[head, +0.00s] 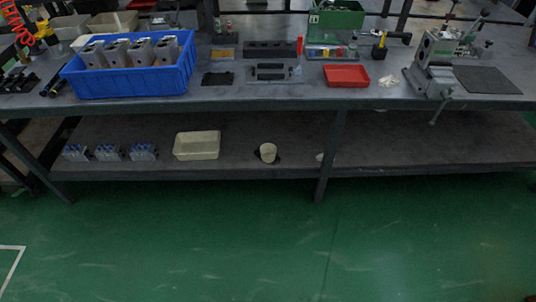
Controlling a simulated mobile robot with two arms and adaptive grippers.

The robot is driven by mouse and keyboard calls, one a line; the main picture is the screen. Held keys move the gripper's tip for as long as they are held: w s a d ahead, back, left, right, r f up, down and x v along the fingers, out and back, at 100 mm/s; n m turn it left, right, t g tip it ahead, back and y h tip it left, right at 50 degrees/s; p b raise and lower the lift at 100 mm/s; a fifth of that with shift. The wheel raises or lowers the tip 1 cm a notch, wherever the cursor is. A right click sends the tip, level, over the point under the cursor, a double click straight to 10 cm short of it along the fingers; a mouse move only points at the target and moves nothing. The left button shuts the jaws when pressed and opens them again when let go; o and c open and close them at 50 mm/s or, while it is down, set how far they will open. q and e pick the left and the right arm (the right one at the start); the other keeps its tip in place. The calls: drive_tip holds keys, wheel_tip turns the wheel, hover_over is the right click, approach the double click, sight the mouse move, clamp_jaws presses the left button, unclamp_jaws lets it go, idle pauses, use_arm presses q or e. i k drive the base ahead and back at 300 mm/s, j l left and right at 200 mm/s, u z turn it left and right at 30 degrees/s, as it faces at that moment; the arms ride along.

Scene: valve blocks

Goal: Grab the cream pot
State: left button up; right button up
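The cream pot (268,152) is a small round cream-coloured container. It stands on the lower shelf (400,150) of the long workbench, near the middle of the head view. A dark patch shows on the shelf around its base. Neither of my grippers is in the head view, so nothing is seen in contact with the pot.
A cream rectangular tray (197,145) lies left of the pot, with several blue-grey valve blocks (108,153) further left. A bench leg (331,155) stands right of the pot. The tabletop above carries a blue crate (130,83) and a red tray (346,76). Green floor in front is clear.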

sight(268, 151)
drive_tip(key=i+j, duration=0.2)
drive_tip(key=j, duration=0.2)
drive_tip(key=i+j, duration=0.2)
drive_tip(key=j, duration=0.15)
drive_tip(key=i+j, duration=0.2)
drive_tip(key=j, duration=0.2)
drive_tip(key=i+j+z, duration=0.1)
drive_tip(key=j, duration=0.3)
drive_tip(key=i+j, duration=0.25)
drive_tip(key=j, duration=0.15)
drive_tip(key=i+j, duration=0.2)
drive_tip(key=j, duration=0.2)
drive_tip(key=i+j, duration=0.15)
drive_tip(key=j, duration=0.25)
